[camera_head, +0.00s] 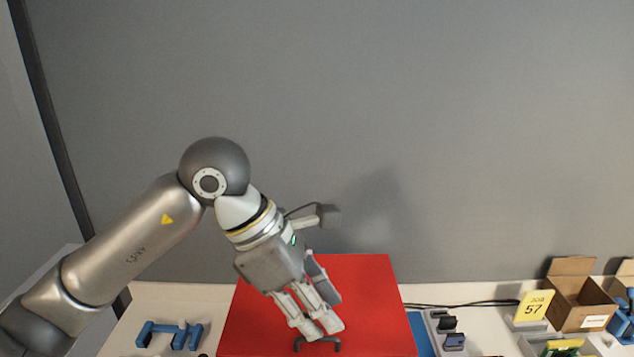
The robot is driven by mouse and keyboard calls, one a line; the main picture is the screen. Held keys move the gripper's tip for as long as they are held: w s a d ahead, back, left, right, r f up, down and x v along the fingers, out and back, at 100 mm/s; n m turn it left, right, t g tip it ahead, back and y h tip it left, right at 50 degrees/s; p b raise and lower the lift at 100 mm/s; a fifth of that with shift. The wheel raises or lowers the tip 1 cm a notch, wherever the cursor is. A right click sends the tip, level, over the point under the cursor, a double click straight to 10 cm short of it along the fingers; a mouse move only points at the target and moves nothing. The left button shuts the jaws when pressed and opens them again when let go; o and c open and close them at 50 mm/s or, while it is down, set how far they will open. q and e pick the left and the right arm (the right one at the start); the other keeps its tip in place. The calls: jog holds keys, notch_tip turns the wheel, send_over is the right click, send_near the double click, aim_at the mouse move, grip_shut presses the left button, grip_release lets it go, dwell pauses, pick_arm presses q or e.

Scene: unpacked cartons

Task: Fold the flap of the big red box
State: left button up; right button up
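The big red box (365,285) shows as a broad, flat red panel at the bottom centre, cut off by the lower picture edge. I cannot tell where its flap ends and its body begins. My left gripper (320,327) reaches in from the left and points down over the panel. Its fingers overlap the red in the picture, but I cannot tell if they touch it or how far they are spread. A dark bracket-like shape (318,343) shows just below the fingertips; I cannot tell what it is. My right gripper is not in view.
A pale table bears blue parts (168,335) on the left. On the right are a blue mat (421,336), small dark devices (449,333), a yellow "JOB 57" card (535,305) and an open brown carton (580,303). A grey wall stands behind.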

aim_at(325, 337)
pick_arm(q)
notch_tip(325, 337, down, 2)
jog(key=shift+f+b, duration=0.1)
jog(key=shift+b, duration=0.35)
jog(key=shift+w+f, duration=0.1)
jog(key=shift+f, duration=0.25)
jog(key=shift+f+b, duration=0.4)
jog(key=shift+f, duration=0.55)
jog(key=shift+f+b, duration=0.25)
jog(key=shift+b, duration=0.2)
jog(key=shift+f+b, duration=0.3)
jog(key=shift+b, duration=0.05)
jog(key=shift+f+b, duration=0.3)
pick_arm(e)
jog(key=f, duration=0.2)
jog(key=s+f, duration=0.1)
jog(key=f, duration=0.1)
